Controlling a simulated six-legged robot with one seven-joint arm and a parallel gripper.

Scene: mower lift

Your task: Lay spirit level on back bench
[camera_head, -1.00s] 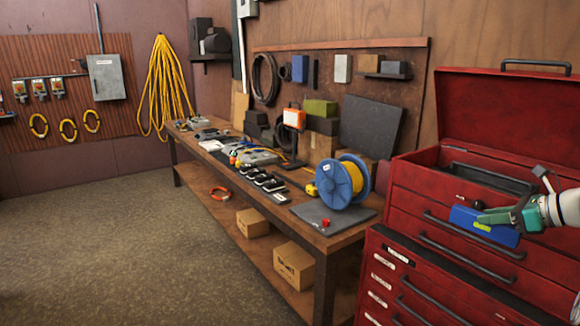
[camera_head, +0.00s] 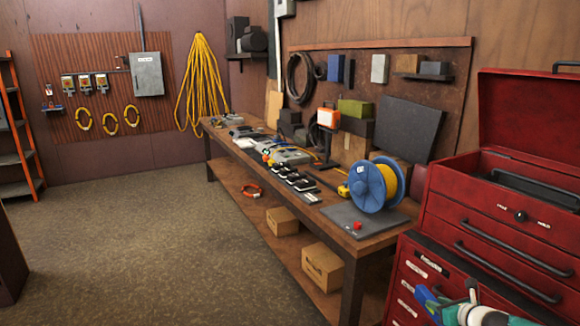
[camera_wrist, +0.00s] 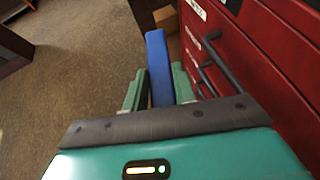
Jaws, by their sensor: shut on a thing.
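The blue spirit level (camera_wrist: 158,62) is held between the green fingers of my gripper (camera_wrist: 158,88) in the wrist view, pointing away from the wrist. In the head view, my gripper (camera_head: 450,308) is at the bottom right in front of the red tool chest, with a blue end of the level (camera_head: 427,300) showing; the rest is cut off or hidden. The wooden bench (camera_head: 341,238) runs along the right wall, beyond and to the left of my gripper. Its top carries many items.
The red tool chest (camera_head: 500,240) stands close beside my gripper. On the bench are a blue cable reel (camera_head: 366,187) on a dark mat (camera_head: 350,220), an orange-framed work lamp (camera_head: 328,118) and several small devices. Boxes (camera_head: 322,264) sit on its lower shelf. The floor (camera_head: 160,240) at left is clear.

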